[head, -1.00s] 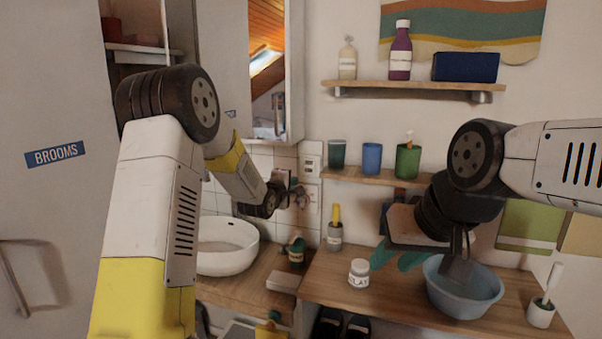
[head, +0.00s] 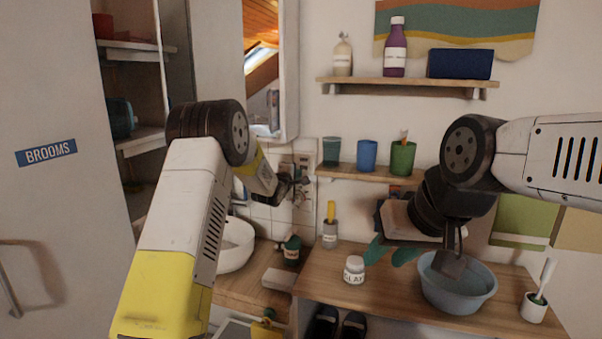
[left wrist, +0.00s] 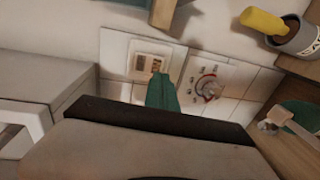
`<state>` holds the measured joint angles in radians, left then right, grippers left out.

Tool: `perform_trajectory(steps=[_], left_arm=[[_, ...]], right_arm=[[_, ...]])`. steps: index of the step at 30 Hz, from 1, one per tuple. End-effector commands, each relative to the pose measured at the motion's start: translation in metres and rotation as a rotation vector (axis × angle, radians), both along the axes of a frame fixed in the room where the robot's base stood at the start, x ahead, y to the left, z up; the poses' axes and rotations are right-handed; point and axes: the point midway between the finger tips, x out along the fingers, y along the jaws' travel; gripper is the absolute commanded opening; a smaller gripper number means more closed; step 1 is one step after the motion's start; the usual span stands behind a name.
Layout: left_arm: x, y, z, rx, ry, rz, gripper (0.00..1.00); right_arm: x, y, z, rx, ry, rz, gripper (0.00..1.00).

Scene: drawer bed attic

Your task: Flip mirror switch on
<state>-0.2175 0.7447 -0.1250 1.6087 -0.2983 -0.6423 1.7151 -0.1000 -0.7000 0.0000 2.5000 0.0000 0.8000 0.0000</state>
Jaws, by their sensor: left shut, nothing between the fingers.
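A white wall plate (left wrist: 150,62) with a small brown-and-cream insert, likely the switch, is on the tiled wall in the left wrist view. In the head view it is small, right of the mirror (head: 265,75). A second plate (left wrist: 208,84) with a round fitting is beside it. My left gripper (left wrist: 162,92) is shut and empty. Its teal fingertips overlap the lower edge of the first plate; I cannot tell whether they touch. In the head view the left gripper (head: 298,190) is small and dark against the wall.
A shelf with cups (head: 366,155) is right of the plates. An open cupboard (head: 135,90) is at left.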

Motion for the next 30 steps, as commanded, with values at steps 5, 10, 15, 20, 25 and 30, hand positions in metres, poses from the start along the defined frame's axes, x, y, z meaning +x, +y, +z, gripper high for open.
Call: perform_trajectory(steps=[5,10,15,20,25,30], left_arm=[[0.028,-0.011,-0.004,0.002,-0.002,-0.002,0.0],[0.041,-0.015,-0.006,0.001,-0.001,-0.002,0.0],[0.045,-0.016,-0.006,0.001,0.0,-0.001,0.0],[0.045,-0.015,-0.006,0.001,0.0,-0.001,0.0],[0.047,-0.015,-0.006,0.0,0.0,-0.001,0.0],[0.049,-0.016,-0.008,0.001,0.0,0.0,0.0]], right_arm=[[0.0,0.0,0.0,0.0,0.0,0.0,0.36],[0.0,0.0,0.0,0.0,0.0,0.0,0.36],[0.0,0.0,0.0,0.0,0.0,0.0,0.36],[0.0,0.0,0.0,0.0,0.0,0.0,0.36],[0.0,0.0,0.0,0.0,0.0,0.0,0.36],[0.0,0.0,0.0,0.0,0.0,0.0,0.36]])
